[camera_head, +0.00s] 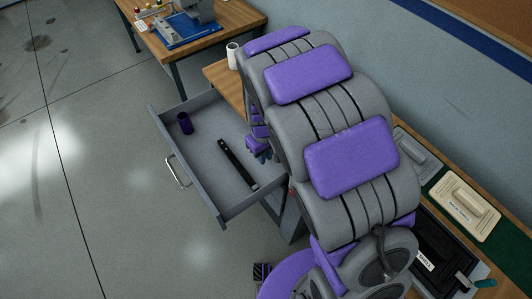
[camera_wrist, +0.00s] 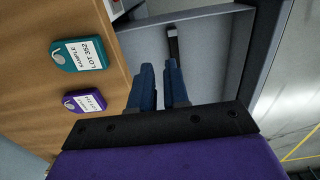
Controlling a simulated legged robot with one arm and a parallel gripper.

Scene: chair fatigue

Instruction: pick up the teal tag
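The teal tag (camera_wrist: 79,54) lies flat on the wooden desktop in the wrist view, at the upper left. It has a white label reading SAMPLE LOT 352 and a metal ring. In the head view I cannot see it; my arm covers much of the desk. My gripper (camera_wrist: 159,67) has two blue fingers with a gap between them and nothing held. The tag is off to the left of the fingers, apart from them. In the head view the fingers (camera_head: 263,153) show partly, near the open drawer's right side.
A purple tag (camera_wrist: 85,101) lies beside the teal one. The open grey drawer (camera_head: 158,127) holds a black bar (camera_head: 237,164) and a purple cup (camera_head: 185,123). A white cup (camera_head: 232,56) stands at the desk's far end. A black tray (camera_head: 438,247) is at lower right.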

